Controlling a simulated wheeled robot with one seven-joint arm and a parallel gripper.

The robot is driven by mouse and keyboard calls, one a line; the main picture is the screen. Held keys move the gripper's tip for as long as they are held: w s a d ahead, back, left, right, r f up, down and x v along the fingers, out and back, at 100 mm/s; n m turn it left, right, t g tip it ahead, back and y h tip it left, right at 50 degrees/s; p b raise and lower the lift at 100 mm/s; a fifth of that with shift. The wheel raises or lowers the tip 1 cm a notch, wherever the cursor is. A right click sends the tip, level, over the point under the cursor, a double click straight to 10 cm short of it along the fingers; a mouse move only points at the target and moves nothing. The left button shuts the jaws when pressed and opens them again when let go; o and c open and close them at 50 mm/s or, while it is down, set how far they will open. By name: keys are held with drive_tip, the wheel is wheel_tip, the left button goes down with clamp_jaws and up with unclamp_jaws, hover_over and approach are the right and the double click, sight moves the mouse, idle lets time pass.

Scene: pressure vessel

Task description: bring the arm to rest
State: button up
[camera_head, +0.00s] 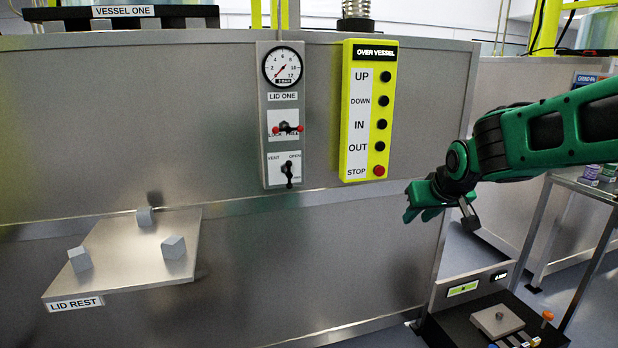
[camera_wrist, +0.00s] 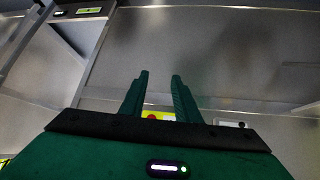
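My green arm (camera_head: 545,140) reaches in from the right side of the head view. My gripper (camera_head: 416,202) hangs in the air just right of and below the yellow OVER VESSEL panel (camera_head: 358,172). In the wrist view my gripper (camera_wrist: 160,75) shows two green fingers apart, with nothing between them. Beyond them, part of the yellow panel and its red stop button (camera_wrist: 152,117) show near the finger bases. I cannot tell the exact gap between my gripper and the panel.
The LID ONE panel (camera_head: 282,112) with gauge and switches is mounted left of the yellow panel. A LID REST shelf (camera_head: 120,285) with three grey blocks juts out at lower left. A dark tray station (camera_head: 445,330) stands low at right, and a table (camera_head: 570,184) is behind my arm.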

drive_tip(key=s+d+f+m+g+h, duration=0.1)
drive_tip(key=s+d+f+m+g, duration=0.1)
drive_tip(key=s+d, duration=0.55)
drive_tip(key=s+d+f+m+g, duration=0.25)
drive_tip(key=s+d, duration=0.25)
drive_tip(key=s, duration=0.6)
drive_tip(key=s+d+f+m+g, duration=0.1)
drive_tip(key=s+f, duration=0.1)
drive_tip(key=s, duration=0.7)
drive_tip(key=s+f+m+g+y, duration=0.1)
drive_tip(key=s+f+m+g, duration=0.1)
drive_tip(key=s, duration=0.8)
drive_tip(key=shift+s+d, duration=0.2)
drive_tip(key=shift+d, duration=0.15)
drive_tip(key=shift+g, duration=0.25)
drive_tip(key=shift+w+f, duration=0.2)
drive_tip(key=shift+w, duration=0.45)
